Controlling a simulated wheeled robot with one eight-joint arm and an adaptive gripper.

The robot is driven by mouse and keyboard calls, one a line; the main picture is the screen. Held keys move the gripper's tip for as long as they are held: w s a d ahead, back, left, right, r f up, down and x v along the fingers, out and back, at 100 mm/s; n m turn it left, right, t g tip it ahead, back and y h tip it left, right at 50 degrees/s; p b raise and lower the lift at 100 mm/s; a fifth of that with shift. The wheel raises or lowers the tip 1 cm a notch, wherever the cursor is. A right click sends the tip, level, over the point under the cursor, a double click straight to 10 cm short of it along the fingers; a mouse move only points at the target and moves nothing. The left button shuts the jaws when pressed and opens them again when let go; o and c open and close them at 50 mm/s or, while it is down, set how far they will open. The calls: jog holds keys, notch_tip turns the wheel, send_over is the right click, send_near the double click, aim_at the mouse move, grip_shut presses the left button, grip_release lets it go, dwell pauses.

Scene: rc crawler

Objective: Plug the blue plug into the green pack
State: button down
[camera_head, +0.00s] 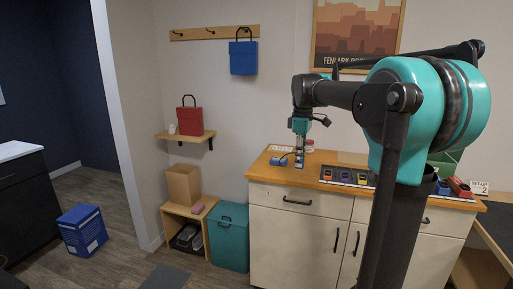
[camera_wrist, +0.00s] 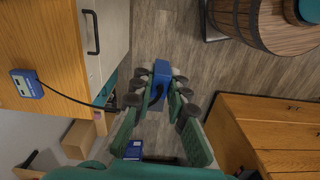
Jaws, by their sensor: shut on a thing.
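In the wrist view my gripper (camera_wrist: 161,88) is shut on the blue plug (camera_wrist: 162,69), held between the fingertips. A dark cable runs from the plug to a blue box with a pale label (camera_wrist: 27,84), which lies on the counter (camera_wrist: 35,40). I cannot make out a green pack in either view; part of the counter is hidden behind my arm.
A dark tray (camera_head: 346,183) holds several small coloured items along the counter's front edge. A red item (camera_head: 460,187) stands at the counter's right end. A teal bin (camera_head: 229,237) stands left of the cabinet, and a wooden barrel (camera_wrist: 272,22) shows in the wrist view.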

jog(key=w+d+f+m, duration=0.1)
jog(key=f+m, duration=0.5)
jog(key=f, duration=1.3)
jog(key=d+f+m, duration=0.2)
jog(key=f+m, duration=0.5)
jog(key=f, duration=1.2)
jog(key=shift+w+d, duration=0.4)
jog(key=shift+d+r, duration=0.1)
